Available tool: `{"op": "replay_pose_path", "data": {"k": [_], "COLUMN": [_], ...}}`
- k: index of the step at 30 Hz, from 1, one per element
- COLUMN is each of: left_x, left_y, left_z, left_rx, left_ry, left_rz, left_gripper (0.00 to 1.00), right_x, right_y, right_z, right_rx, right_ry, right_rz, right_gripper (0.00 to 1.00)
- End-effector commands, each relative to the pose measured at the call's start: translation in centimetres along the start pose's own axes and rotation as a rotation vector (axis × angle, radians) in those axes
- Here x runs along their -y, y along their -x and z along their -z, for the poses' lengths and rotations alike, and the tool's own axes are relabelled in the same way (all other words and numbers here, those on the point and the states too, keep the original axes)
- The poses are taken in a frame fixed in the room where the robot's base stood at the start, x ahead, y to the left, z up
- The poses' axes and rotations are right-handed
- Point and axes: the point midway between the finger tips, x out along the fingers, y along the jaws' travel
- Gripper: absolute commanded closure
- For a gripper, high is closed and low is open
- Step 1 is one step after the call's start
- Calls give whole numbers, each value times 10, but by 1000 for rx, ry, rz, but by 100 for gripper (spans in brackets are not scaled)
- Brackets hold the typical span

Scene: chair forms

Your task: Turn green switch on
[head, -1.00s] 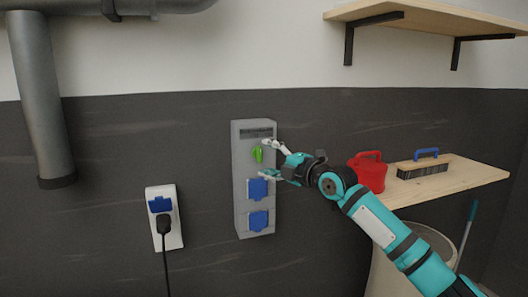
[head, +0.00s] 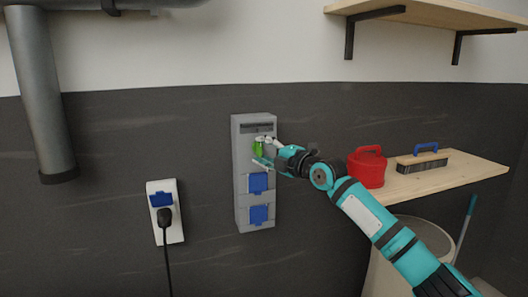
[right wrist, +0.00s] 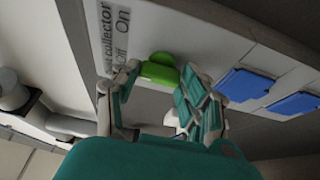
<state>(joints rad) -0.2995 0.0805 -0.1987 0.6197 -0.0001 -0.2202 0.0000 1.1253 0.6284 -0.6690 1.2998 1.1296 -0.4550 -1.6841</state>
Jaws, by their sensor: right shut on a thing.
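The green switch (head: 258,147) is on the upper part of a grey wall box (head: 240,185), below a dark label strip. My right gripper (head: 260,151) is at the front of the box, with one finger above the switch and one below it. In the right wrist view the green switch (right wrist: 157,70) sits between the two fingers of my right gripper (right wrist: 160,74), which is shut on it. The label beside it reads "Off" and "On". Which mark the switch points to cannot be told. My left gripper is not in view.
Two blue socket covers (head: 258,183) are below the switch on the box. A white outlet (head: 177,232) with a black plug and cable is to the left. A wooden shelf (head: 470,180) at right holds a red can (head: 367,172) and a brush (head: 422,162).

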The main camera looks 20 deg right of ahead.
Motion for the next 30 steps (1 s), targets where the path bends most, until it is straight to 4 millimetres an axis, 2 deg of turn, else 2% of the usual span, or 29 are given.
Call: {"op": "replay_pose_path", "data": {"k": [8,14,22,30], "left_x": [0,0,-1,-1], "left_y": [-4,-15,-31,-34], "left_z": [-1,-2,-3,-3], "left_rx": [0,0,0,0], "left_ry": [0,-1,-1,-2], "left_rz": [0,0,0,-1], "left_gripper": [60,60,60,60], "right_x": [3,6,8,8], "right_y": [0,0,-1,-1], "right_z": [0,1,2,3], "right_rx": [0,-2,-2,-1], "right_ry": [-31,-124,-340,-578], "right_rz": [-10,-49,-138,-234], "right_gripper": [88,88,88,88]}}
